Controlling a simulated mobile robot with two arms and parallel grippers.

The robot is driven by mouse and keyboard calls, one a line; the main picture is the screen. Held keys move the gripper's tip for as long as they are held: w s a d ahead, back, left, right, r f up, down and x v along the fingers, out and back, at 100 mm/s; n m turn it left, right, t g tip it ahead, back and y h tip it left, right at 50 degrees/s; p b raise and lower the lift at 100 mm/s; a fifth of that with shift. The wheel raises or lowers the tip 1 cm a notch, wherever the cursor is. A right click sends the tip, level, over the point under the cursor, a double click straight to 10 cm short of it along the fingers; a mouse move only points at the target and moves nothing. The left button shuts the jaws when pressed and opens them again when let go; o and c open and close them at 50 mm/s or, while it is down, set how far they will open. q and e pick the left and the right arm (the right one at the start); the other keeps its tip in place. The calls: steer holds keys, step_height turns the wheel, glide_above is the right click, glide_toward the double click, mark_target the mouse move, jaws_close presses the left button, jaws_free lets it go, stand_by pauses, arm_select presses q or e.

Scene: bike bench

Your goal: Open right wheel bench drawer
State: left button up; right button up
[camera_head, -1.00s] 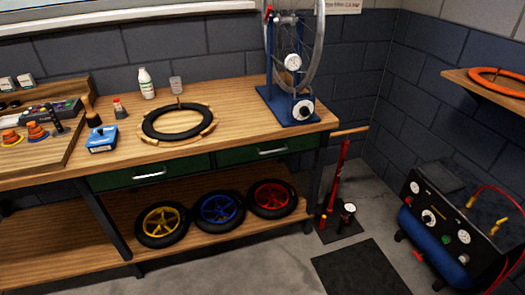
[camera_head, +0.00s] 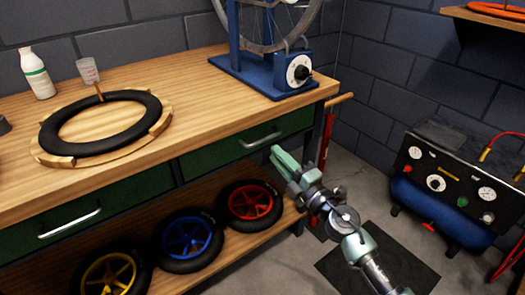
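The right wheel bench drawer (camera_head: 222,155) has a dark green front under the wooden bench top. It looks closed, with its front flush in the bench. Its silver bar handle (camera_head: 262,139) is in plain view. My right gripper (camera_head: 276,155) is in front of the drawer's right part, a little below and right of the handle, and appears apart from it. Its pale green fingers point up and left; the gap between them is not clear. My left gripper is not in view.
A left green drawer (camera_head: 85,210) sits beside it. The bench top (camera_head: 200,100) carries a black tire on a wooden ring and a blue wheel stand (camera_head: 262,75). Several wheels lie on the lower shelf. A red pump (camera_head: 326,140) and compressor (camera_head: 435,190) stand at right.

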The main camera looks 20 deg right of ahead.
mark_target(262, 139)
steer(key=x, duration=0.7)
steer(key=shift+w+a+r, duration=0.15)
steer(key=shift+w+r, duration=0.05)
steer(key=shift+w, duration=0.05)
jaws_close()
stand_by(1.1)
